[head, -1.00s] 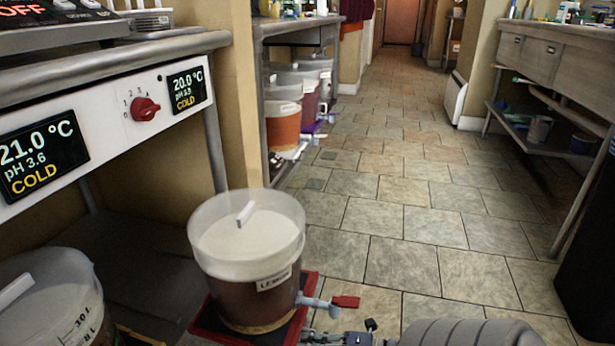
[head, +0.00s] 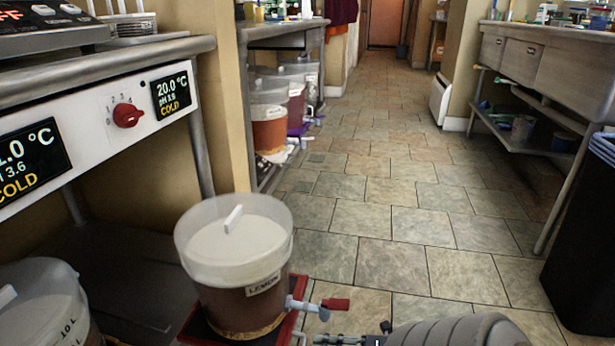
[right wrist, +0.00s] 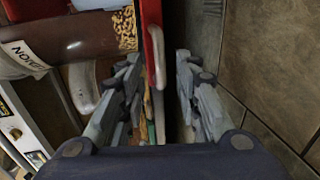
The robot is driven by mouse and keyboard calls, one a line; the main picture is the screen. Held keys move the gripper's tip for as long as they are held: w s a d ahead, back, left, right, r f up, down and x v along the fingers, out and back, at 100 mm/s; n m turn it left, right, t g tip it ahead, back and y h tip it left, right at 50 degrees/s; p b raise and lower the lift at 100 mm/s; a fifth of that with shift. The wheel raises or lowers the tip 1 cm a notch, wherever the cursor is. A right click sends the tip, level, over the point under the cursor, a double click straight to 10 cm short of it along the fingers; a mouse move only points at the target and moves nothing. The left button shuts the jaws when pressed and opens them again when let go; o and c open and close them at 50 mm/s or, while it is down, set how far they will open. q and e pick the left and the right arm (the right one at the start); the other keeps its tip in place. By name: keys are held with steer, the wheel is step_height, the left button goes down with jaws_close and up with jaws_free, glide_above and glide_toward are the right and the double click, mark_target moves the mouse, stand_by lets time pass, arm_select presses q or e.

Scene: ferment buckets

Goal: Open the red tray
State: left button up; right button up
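The red tray (head: 202,324) sits low at the bottom of the head view, under a lidded bucket labelled LEMON (head: 233,265). The bucket's grey tap with a red handle (head: 335,304) sticks out to the right over the tray's front. In the right wrist view, the tray's red front (right wrist: 151,30) and its pale handle (right wrist: 158,58) run between the fingers of my right gripper (right wrist: 160,65). The fingers stand apart, one on each side; I see no clear firm contact. Only a little of this gripper shows at the head view's bottom edge. My left gripper is out of view.
Another bucket (head: 45,310) stands at the lower left. A counter with displays and a red knob (head: 128,115) is above. More buckets (head: 270,125) stand on a shelf farther back. A black bin (head: 580,250) is at the right. The tiled floor (head: 400,210) between is clear.

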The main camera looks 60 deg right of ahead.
steer(key=v, duration=0.6)
steer(key=shift+w, duration=0.1)
stand_by(0.3)
